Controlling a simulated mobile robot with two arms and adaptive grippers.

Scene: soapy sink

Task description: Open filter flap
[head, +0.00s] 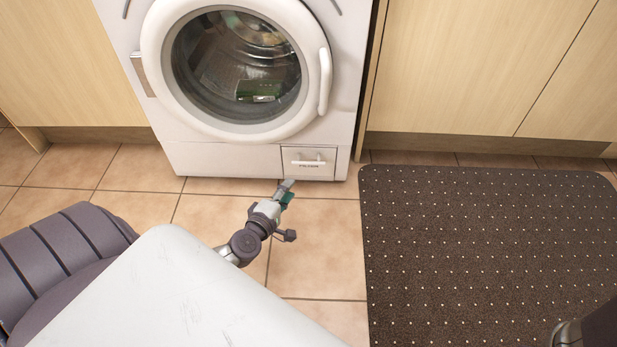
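The filter flap (308,163) is a small white panel at the lower right of the white washing machine (225,158). It looks shut, with a small handle and dark lettering on its front. My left gripper (287,187) is just in front of and below the flap, over the floor tiles, pointing towards it. It appears apart from the flap. Its fingers are small and seen from behind, so I cannot tell if they are open. At the lower right edge only a part of my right arm shows; its gripper is out of view.
The machine's round glass door (237,70) is shut, with a white handle (325,80) on its right. A dark dotted mat (490,250) covers the floor at the right. Wooden cabinets (480,60) flank the machine. Tiled floor (320,240) lies free before the flap.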

